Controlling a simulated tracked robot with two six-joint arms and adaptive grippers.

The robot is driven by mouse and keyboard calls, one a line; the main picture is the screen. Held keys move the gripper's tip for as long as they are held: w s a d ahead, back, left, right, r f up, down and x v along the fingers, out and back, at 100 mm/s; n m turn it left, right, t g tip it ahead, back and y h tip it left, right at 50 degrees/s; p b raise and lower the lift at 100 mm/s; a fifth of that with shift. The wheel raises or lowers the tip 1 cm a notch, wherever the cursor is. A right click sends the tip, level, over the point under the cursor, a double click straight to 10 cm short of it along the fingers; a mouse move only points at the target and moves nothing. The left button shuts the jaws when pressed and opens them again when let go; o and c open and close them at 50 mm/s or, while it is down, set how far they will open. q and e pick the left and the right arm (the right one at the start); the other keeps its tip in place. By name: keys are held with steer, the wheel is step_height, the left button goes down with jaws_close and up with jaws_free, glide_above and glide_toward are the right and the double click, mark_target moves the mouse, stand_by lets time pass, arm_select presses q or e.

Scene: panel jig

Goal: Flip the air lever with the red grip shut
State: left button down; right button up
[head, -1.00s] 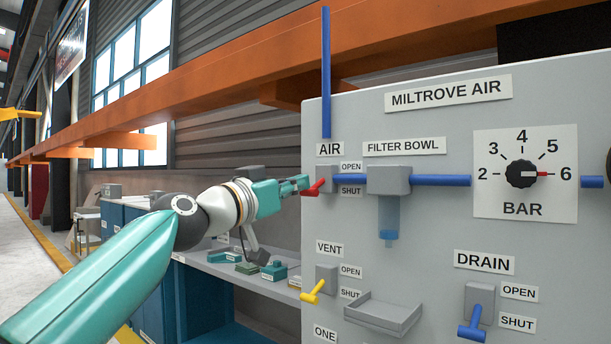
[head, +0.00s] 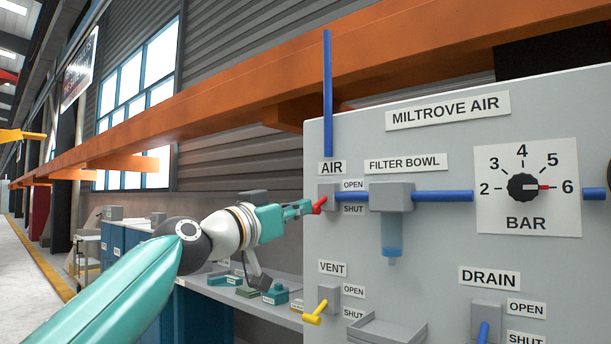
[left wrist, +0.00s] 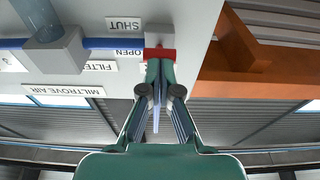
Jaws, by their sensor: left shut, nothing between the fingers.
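The air lever's red grip (head: 320,206) sticks out from its grey valve block (head: 327,193) under the AIR label. In the head view it slants down and left, its tip near the height of the SHUT label (head: 353,209). How far it is turned is hard to tell. My left gripper (head: 306,208) is shut and empty, its fingertips at the grip, seemingly touching it. In the left wrist view, which is upside down, the closed fingertips (left wrist: 160,66) meet the middle of the red grip (left wrist: 160,54). My right gripper is not in view.
The filter bowl (head: 391,232) hangs just right of the air valve. The yellow vent lever (head: 315,314) and a small tray (head: 385,328) are below, the blue drain lever (head: 483,332) lower right. An orange beam (head: 225,109) runs behind.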

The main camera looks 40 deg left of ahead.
arm_select(q)
steer(key=s+f+b, duration=0.1)
steer(key=s+b, duration=0.1)
steer(key=s, duration=0.9)
steer(key=shift+s+a, duration=0.25)
steer(key=shift+a, duration=0.2)
